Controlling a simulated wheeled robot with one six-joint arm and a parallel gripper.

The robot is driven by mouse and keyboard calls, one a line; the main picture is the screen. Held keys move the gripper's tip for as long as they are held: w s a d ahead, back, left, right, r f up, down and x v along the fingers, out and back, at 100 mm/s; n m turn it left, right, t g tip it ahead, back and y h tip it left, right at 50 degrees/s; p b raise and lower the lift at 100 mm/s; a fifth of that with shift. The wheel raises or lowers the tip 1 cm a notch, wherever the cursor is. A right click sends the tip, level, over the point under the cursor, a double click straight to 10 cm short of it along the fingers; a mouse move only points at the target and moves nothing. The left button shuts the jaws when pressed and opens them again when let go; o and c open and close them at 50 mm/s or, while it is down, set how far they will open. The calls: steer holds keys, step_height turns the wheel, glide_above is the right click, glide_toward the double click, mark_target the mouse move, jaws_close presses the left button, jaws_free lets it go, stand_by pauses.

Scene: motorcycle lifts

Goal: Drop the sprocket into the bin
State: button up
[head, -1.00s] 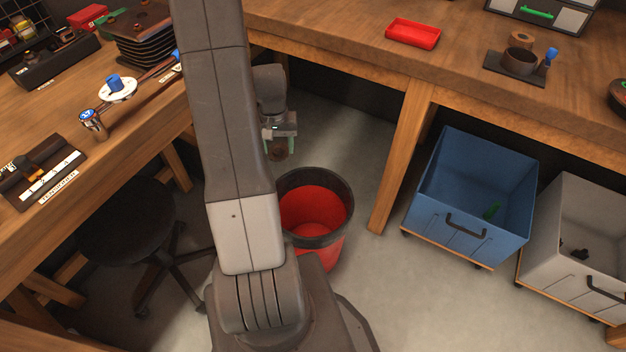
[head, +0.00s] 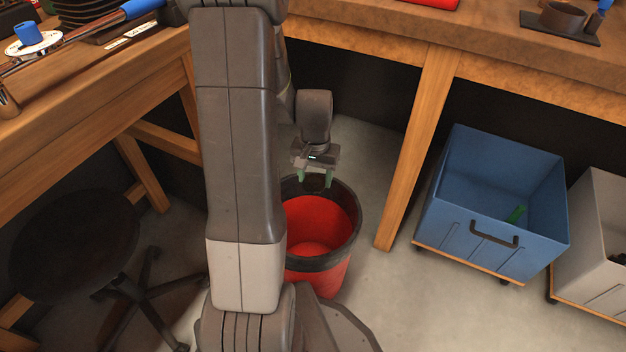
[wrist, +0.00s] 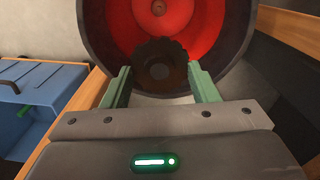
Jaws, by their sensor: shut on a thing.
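The sprocket (wrist: 160,66) is a dark, toothed disc between the green fingertips of my gripper (wrist: 162,84) in the wrist view. My gripper is shut on it. In the head view my gripper (head: 314,180) hangs at the back rim of the bin, and the sprocket is hard to make out there. The bin (head: 342,262) is a round red bucket with a black rim, standing on the floor. In the wrist view the red inside of the bin (wrist: 205,30) lies behind the sprocket. My arm hides the bin's left edge in the head view.
A blue wheeled crate (head: 465,240) and a grey crate (head: 580,255) stand to the right. A table leg (head: 415,160) rises between the bin and the blue crate. A black stool (head: 75,245) stands at left. Wooden benches (head: 80,90) run along the left and back.

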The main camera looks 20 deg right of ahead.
mark_target(315, 191)
steer(key=shift+f+b, duration=2.4)
steer(key=shift+f, duration=0.6)
steer(key=o, duration=1.2)
step_height(315, 191, up, 14)
steer(key=p, duration=0.5)
steer(key=shift+p, duration=0.3)
